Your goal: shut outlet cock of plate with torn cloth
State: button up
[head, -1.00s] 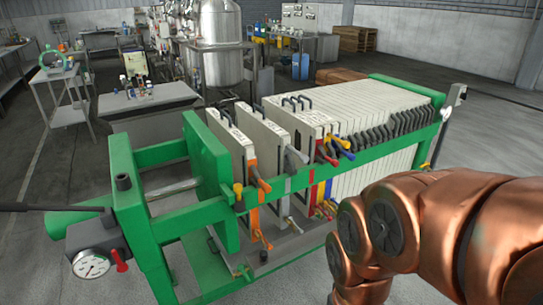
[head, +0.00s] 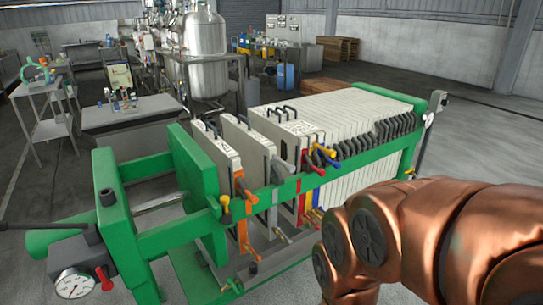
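A green filter press (head: 115,194) stands in front of me with a row of white plates (head: 335,110). Several plates at the left are spread apart; the rest are packed together at the right. Cocks stick out along the near rail: a yellow one (head: 225,204), an orange one (head: 243,186), a grey one (head: 276,170), a red one (head: 308,163) and a row of black ones (head: 378,138). I cannot make out a torn cloth on any plate. My copper-coloured arm fills the lower right; my gripper is not in view.
A pressure gauge (head: 75,283) with a red handle (head: 104,278) is at the lower left. Steel tanks (head: 204,55), a bench with bottles (head: 130,112) and a side table (head: 50,100) stand behind. Open floor lies to the right of the press.

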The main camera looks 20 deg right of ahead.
aim_at(318, 229)
jog(key=u, duration=1.35)
jog(key=i, duration=0.85)
jog(key=z, duration=1.8)
